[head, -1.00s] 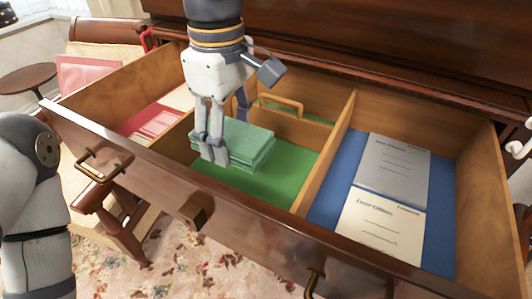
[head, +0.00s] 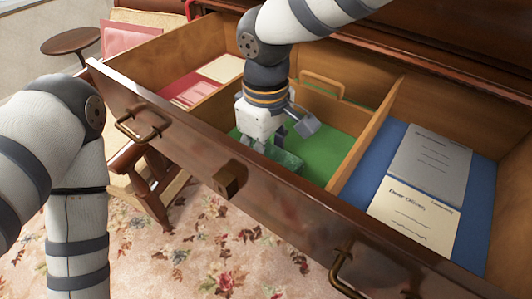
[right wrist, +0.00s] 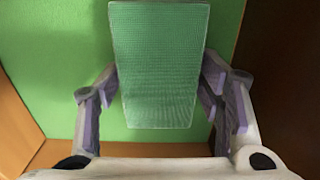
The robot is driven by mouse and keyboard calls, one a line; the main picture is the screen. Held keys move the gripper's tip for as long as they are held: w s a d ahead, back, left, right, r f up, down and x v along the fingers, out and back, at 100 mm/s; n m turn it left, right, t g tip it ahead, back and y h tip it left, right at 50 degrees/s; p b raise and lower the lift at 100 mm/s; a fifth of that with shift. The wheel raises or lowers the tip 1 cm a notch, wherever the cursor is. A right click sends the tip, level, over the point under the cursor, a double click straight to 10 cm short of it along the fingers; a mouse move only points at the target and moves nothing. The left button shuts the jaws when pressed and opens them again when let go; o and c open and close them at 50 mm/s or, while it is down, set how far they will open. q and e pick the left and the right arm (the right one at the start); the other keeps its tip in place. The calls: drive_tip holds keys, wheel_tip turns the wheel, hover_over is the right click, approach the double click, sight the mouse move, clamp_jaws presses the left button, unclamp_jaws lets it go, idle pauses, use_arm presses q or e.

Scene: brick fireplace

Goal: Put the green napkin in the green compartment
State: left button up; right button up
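The green napkin (head: 287,159), a folded textured stack, is low in the drawer's middle compartment, which has a green floor (head: 325,154). Only a corner shows in the head view; the drawer's front wall and my gripper hide the rest. In the right wrist view the napkin (right wrist: 160,70) lies between the fingers, over the green floor. My right gripper (head: 270,147) points down into this compartment, its fingers (right wrist: 160,85) against both sides of the napkin. Whether the napkin's underside touches the floor is hidden. My left gripper is out of view; only its arm shows at the left.
Wooden dividers (head: 367,140) bound the green compartment. The left compartment holds red and cream papers (head: 220,69). The right one has a blue floor (head: 470,192) with a grey booklet (head: 430,165) and a cream card (head: 413,210). The drawer front (head: 215,150) stands between.

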drive_tip(key=shift+o, duration=0.5)
drive_tip(key=shift+r, duration=0.4)
wheel_tip(320, 180, up, 12)
drive_tip(key=shift+f, duration=0.25)
